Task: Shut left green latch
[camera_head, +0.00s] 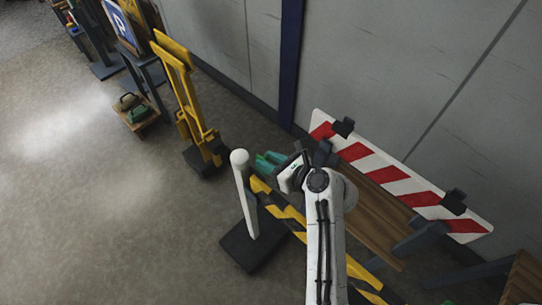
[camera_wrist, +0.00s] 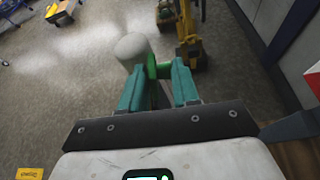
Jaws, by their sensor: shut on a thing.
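The green latch (camera_wrist: 152,66) shows in the wrist view as a bright green piece beside the white round-topped post (camera_wrist: 134,48). My gripper (camera_wrist: 158,70) has teal fingers on either side of the green piece and is shut on it. In the head view my gripper (camera_head: 269,162) is just right of the top of the white post (camera_head: 242,190). There my fingers and wrist hide most of the latch, so I cannot tell its exact angle.
A yellow-and-black striped bar (camera_head: 268,194) runs below my arm. A red-and-white barrier board (camera_head: 390,178) stands to the right, by the wall. A yellow stand (camera_head: 190,105) is at the upper left. The floor on the left is mostly clear.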

